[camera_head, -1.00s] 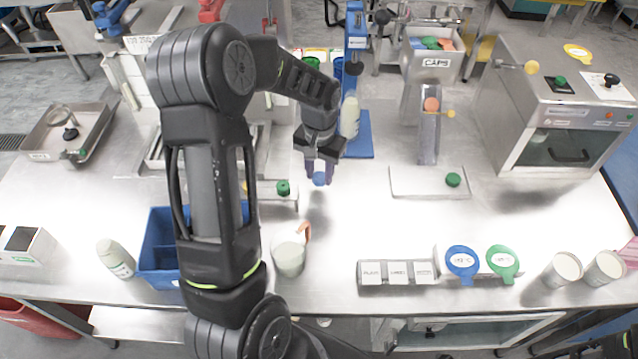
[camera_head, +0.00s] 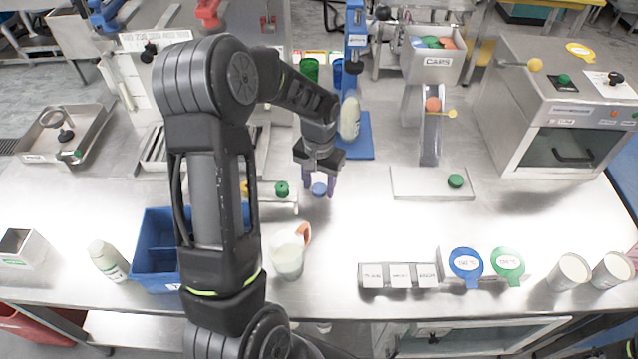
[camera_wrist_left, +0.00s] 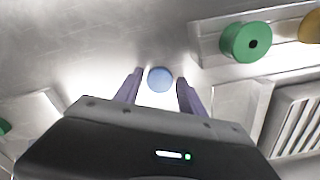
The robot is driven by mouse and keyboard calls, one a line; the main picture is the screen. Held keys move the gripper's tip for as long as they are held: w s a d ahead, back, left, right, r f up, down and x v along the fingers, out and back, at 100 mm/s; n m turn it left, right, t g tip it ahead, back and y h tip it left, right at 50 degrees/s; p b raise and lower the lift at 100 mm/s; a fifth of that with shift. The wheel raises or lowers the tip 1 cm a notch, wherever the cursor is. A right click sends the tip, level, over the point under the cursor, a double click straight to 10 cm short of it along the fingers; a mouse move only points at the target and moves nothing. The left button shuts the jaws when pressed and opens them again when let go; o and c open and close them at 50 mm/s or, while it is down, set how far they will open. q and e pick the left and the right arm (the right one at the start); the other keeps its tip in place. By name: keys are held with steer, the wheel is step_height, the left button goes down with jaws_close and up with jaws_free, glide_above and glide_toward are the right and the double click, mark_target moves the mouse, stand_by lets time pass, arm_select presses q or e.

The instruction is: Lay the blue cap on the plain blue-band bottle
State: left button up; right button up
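The blue cap (camera_head: 319,189) is a small round disc between the fingertips of my left gripper (camera_head: 319,192), above the middle of the steel table. It also shows in the left wrist view (camera_wrist_left: 160,79), between the two purple fingers. A thin gap seems to show beside the cap there, but it travels with the gripper. A pale bottle (camera_head: 350,118) stands at the blue press, behind and right of the gripper. Another pale, labelled bottle (camera_head: 108,260) is at the front left. I cannot make out a blue band on either.
A handled cup (camera_head: 289,258) stands in front of the gripper, and a blue bin (camera_head: 155,250) is to its left. A green knob (camera_head: 281,188) is close on the left. A caps chute (camera_head: 430,140) and plate (camera_head: 415,183) stand right. The table between is clear.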

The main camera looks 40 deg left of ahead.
mark_target(319, 188)
arm_select(q)
steer(key=shift+o, duration=0.7)
step_height(319, 188, up, 12)
steer(key=p, duration=0.6)
steer(key=shift+r+p, duration=0.2)
steer(key=shift+p, duration=0.15)
steer(key=shift+o, duration=0.2)
